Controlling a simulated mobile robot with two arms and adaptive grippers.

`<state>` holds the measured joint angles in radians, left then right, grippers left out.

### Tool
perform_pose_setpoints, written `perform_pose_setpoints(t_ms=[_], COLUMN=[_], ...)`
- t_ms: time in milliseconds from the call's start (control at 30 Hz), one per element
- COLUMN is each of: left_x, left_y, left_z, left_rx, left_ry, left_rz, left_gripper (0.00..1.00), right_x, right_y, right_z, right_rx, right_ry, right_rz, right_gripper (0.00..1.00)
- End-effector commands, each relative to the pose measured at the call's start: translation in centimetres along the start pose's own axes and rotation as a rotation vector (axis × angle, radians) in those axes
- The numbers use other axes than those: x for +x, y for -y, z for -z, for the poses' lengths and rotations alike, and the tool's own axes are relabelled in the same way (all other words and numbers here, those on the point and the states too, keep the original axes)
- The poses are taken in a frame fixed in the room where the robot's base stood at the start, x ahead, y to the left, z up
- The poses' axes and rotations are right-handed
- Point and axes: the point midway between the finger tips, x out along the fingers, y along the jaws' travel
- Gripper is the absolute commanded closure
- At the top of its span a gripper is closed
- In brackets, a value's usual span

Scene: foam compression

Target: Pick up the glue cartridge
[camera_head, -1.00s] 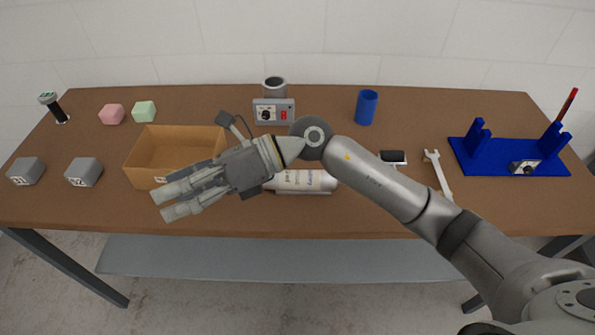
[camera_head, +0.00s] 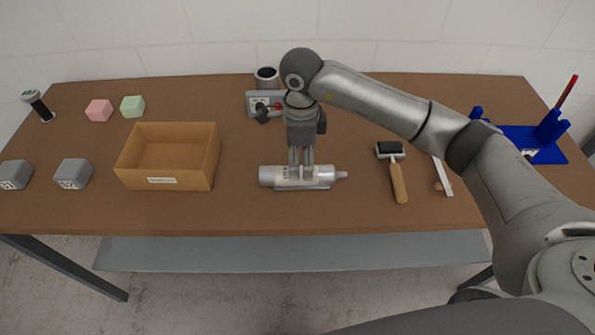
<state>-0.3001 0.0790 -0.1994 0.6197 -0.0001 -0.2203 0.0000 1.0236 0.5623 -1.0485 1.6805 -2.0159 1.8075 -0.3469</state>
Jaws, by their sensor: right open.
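The glue cartridge (camera_head: 272,175) is a silver-white cylinder with a nozzle at its right end. It lies on its side near the table's front edge, at the middle, on a thin flat grey piece. My right gripper (camera_head: 301,174) points down over the middle of the cartridge, its fingertips overlapping the cartridge in the picture. It is open, and the cartridge is not gripped. The fingers hide part of the cartridge's middle and label. My left gripper is not in view.
An open cardboard box (camera_head: 167,184) stands left of the cartridge. A roller (camera_head: 398,180) and a wrench (camera_head: 443,175) lie to the right. A grey control box (camera_head: 252,104) and a cup (camera_head: 267,75) stand behind. Grey blocks (camera_head: 73,173) sit far left, and a blue fixture (camera_head: 545,140) sits far right.

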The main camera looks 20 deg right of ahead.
Motion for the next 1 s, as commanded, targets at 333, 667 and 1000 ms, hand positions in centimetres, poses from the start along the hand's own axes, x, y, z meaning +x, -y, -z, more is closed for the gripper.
perform_pose_setpoints(t_ms=[333,667,1000], left_x=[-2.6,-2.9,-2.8], left_y=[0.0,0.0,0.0], left_z=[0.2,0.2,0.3], left_rx=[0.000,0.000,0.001], left_ry=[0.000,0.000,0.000], left_rz=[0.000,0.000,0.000], left_gripper=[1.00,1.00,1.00], right_x=[3.5,5.9,5.8], right_y=[0.2,0.4,0.3], right_z=[-0.7,-0.6,-0.6], right_rx=[0.000,-0.001,-0.001], right_ry=[0.000,0.002,0.002], right_rz=[-0.006,0.000,-0.001], right_gripper=[0.31,0.31,0.62])
